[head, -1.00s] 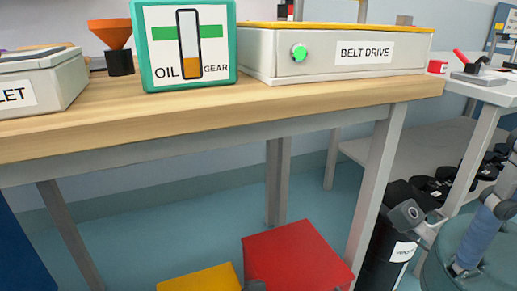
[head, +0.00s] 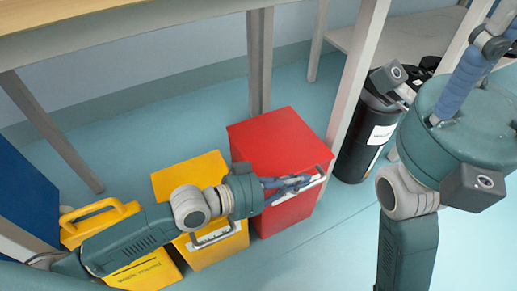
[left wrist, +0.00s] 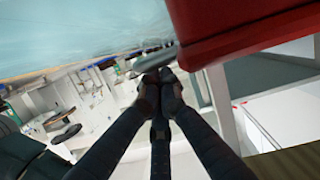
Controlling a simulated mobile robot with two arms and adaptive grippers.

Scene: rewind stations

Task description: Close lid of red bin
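The red bin (head: 282,137) stands on the floor under the workbench, its flat red top facing up. I cannot tell whether a gap remains under its lid. My left gripper (head: 308,182) is at the bin's front, just below the top edge, and partly covers the label. In the left wrist view its fingertips (left wrist: 158,76) are together, beside a grey bar; I cannot tell whether they hold it. The bin's red edge (left wrist: 250,35) fills the upper right there. My right gripper (head: 487,50) is close to the camera at the right, away from the bin; its finger state is unclear.
A yellow bin (head: 192,170) stands left of the red one, with another yellow container (head: 140,272) further left. A black bin (head: 360,150) stands right, behind a bench leg (head: 352,75). The bench edge (head: 120,25) runs above. Floor in front right of the red bin is clear.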

